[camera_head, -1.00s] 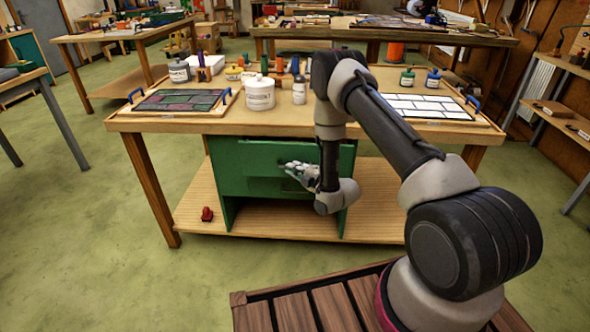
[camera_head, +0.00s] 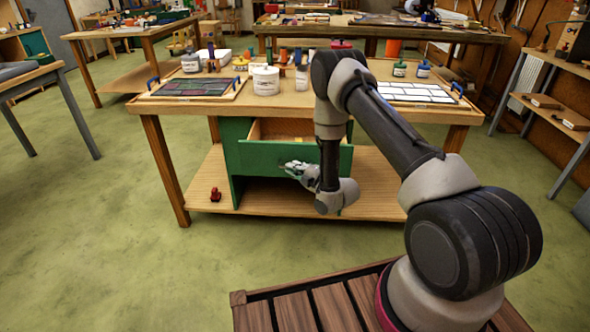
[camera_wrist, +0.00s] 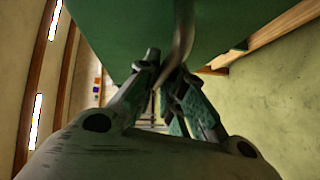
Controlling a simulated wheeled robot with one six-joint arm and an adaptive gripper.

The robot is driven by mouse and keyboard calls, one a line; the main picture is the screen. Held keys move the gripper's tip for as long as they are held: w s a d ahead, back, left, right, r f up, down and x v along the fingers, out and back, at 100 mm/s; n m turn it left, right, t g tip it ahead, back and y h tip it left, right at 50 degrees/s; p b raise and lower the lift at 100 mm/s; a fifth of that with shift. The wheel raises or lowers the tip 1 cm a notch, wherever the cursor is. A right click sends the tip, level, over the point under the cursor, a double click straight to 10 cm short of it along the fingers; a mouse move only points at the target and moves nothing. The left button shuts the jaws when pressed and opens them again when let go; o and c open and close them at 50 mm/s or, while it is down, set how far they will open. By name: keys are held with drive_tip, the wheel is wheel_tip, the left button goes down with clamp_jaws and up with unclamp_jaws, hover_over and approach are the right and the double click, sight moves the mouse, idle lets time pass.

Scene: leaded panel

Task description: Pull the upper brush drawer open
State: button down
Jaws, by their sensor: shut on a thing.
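The upper brush drawer (camera_head: 258,158) is a green-fronted drawer in the green cabinet under the worktable. It stands partly open, with its pale wooden inside (camera_head: 285,129) showing above the front. My gripper (camera_head: 290,167) is at the middle of the drawer front, shut on the drawer's handle. In the wrist view the fingers (camera_wrist: 165,72) close around the curved metal handle (camera_wrist: 181,42), under the green front (camera_wrist: 110,28). In the head view my arm hides the right part of the drawer, and my fingers hide the handle.
The worktable (camera_head: 300,104) above holds jars, bottles and two leaded panels in trays (camera_head: 190,88). A small red object (camera_head: 215,194) lies on the lower shelf (camera_head: 260,203) left of the cabinet. Green floor (camera_head: 130,250) is clear in front.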

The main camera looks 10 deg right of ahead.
drive_tip(key=c, duration=1.5)
unclamp_jaws()
drive_tip(key=v, duration=1.2)
drive_tip(key=shift+f, duration=0.1)
